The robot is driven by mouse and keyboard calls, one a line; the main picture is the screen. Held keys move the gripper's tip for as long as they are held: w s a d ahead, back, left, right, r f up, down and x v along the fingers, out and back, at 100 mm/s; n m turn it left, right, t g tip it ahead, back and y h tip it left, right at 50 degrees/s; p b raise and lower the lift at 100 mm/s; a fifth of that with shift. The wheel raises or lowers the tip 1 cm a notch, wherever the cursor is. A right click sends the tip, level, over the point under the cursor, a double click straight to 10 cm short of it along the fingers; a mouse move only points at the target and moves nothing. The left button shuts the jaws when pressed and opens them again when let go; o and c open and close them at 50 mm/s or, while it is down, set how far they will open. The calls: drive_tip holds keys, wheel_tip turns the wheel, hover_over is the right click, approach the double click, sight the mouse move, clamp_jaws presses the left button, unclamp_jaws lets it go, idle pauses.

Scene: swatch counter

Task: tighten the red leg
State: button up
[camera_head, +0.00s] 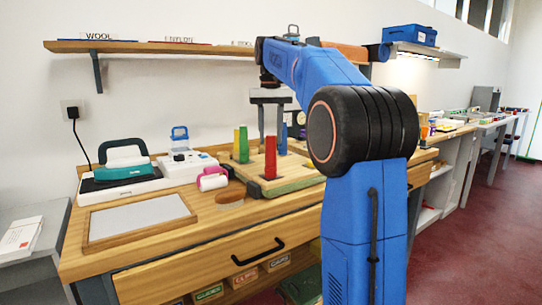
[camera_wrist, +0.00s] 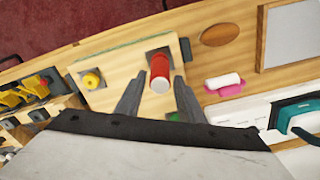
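The red leg (camera_head: 270,158) stands upright on a wooden board (camera_head: 290,180) with green edging. In the wrist view the red leg (camera_wrist: 160,68) is seen from above, its pale end facing the camera. My gripper (camera_head: 271,138) points down over the board. In the wrist view the two fingers of my gripper (camera_wrist: 156,82) are spread, one on each side of the red leg, with gaps visible. A green leg (camera_head: 243,145) and a yellow piece (camera_head: 236,142) stand left of the red leg. A blue leg (camera_head: 283,139) stands behind it, partly hidden.
A pink roller (camera_head: 212,179), an oval brown piece (camera_head: 230,197) and a framed pale panel (camera_head: 138,220) lie left of the board. A teal-handled press (camera_head: 124,160) stands farther left. A shelf (camera_head: 150,46) runs above. My arm hides the counter's right part.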

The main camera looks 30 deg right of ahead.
drive_tip(key=n, duration=1)
drive_tip(key=c, duration=0.8)
drive_tip(key=shift+m, duration=2.3)
drive_tip(key=o, duration=1.4)
drive_tip(key=shift+o, duration=0.2)
drive_tip(key=shift+r, duration=0.1)
